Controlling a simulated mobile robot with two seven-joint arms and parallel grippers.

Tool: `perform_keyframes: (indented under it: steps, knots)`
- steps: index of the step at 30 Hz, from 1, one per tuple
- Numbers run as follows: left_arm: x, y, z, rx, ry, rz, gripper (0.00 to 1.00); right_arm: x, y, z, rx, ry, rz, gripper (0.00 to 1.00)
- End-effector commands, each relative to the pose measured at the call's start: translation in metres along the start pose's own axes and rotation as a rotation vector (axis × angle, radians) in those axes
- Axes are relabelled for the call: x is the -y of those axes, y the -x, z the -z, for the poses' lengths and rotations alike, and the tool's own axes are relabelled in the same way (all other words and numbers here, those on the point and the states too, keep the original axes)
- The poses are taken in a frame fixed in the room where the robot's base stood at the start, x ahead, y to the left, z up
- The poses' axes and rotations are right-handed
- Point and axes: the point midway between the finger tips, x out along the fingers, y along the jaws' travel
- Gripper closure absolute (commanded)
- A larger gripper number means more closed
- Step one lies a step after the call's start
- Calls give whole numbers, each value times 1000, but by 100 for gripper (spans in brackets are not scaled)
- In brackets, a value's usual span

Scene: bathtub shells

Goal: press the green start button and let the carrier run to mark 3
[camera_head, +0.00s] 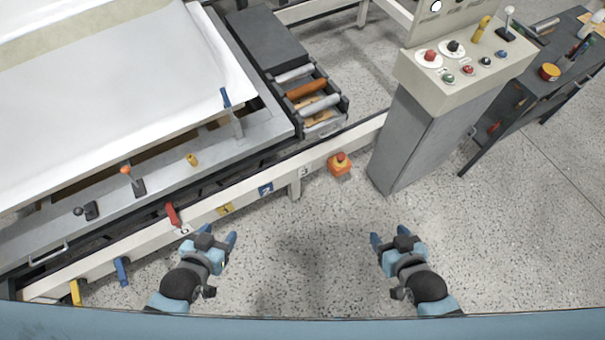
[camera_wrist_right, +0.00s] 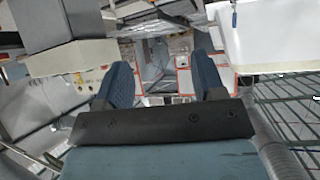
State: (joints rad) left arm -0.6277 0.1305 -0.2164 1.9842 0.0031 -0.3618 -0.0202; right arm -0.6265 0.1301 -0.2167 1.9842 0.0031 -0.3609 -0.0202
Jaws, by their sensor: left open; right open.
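The carrier (camera_head: 120,195), a long bed bearing a white sheet, stands along a white rail (camera_head: 330,150). A red pointer (camera_head: 171,214) is by the 0 on the rail. A yellow mark 1 (camera_head: 225,209), a blue mark 2 (camera_head: 265,189) and a pale mark 3 (camera_head: 305,172) follow to the right. My left gripper (camera_head: 218,237) and right gripper (camera_head: 398,246) are open and empty, apart from the console. The right fingers also show in the wrist view (camera_wrist_right: 163,80).
The panel also has red, black and blue controls, a yellow lever (camera_head: 479,29) and a joystick (camera_head: 506,26). A dark bench (camera_head: 560,75) stands right of the console. Floor before the console is clear.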

Motion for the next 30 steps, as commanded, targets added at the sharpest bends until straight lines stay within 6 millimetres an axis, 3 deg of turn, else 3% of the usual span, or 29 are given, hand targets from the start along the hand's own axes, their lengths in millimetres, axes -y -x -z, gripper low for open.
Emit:
perform_keyframes:
  steps: [5, 12, 21, 30]
  knots:
    - [2, -4, 8, -15, -3, 2, 42, -2, -4, 7, -13, 3, -3, 37]
    - [1, -2, 5, -9, -2, 1, 42, -1, -1, 3, -5, 1, -1, 37]
    - [0, -1, 2, -5, -1, 0, 42, -1, -1, 2, -4, 1, -1, 100]
    - [0, -1, 1, -3, 0, 0, 42, -1, -1, 2, -4, 1, 0, 100]
